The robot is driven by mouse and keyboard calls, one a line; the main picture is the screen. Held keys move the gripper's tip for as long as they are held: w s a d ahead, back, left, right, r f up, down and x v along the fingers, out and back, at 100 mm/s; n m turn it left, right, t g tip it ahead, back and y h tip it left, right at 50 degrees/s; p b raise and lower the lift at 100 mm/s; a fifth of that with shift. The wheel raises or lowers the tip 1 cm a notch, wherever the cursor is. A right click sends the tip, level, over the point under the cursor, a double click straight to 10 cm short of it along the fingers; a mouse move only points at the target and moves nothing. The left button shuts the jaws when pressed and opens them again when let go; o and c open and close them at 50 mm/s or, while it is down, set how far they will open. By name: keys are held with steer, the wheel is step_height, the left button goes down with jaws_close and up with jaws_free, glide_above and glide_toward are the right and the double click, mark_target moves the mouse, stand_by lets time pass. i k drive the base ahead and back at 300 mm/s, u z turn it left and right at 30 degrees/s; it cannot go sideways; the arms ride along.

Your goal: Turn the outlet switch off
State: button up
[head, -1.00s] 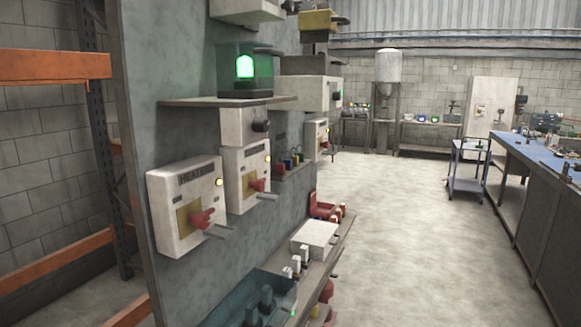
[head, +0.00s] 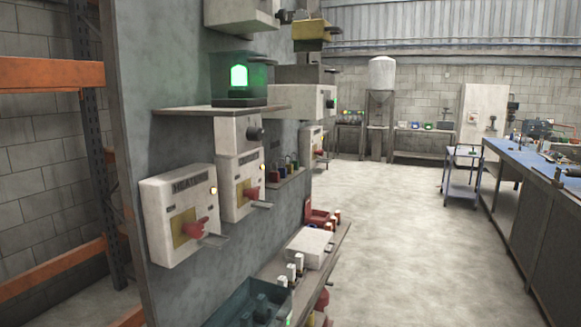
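Several white switch boxes are mounted on a grey upright panel (head: 180,60) at the left. The nearest box (head: 153,229) has a label that seems to read "HEATING", a red rotary handle (head: 193,231) on a yellow plate and a small yellow lamp. A second similar box (head: 230,200) with a red handle (head: 251,193) is just behind it; its label is too small to read. A third box (head: 306,150) with a red handle is farther along. I cannot tell which one is the outlet switch. My gripper is not in view.
A green lamp (head: 239,76) glows on a panel shelf (head: 190,110). A lower shelf (head: 335,245) with a teal tray (head: 225,310) juts out. An orange rack (head: 50,73) stands left, a blue-topped bench (head: 530,165) right. The floor (head: 400,230) between is clear.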

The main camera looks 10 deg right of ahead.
mark_target(253, 194)
steer(key=z, duration=0.05)
steer(key=k, duration=0.65)
steer(key=u, duration=0.5)
steer(key=i, duration=1.9)
steer(key=z, duration=0.35)
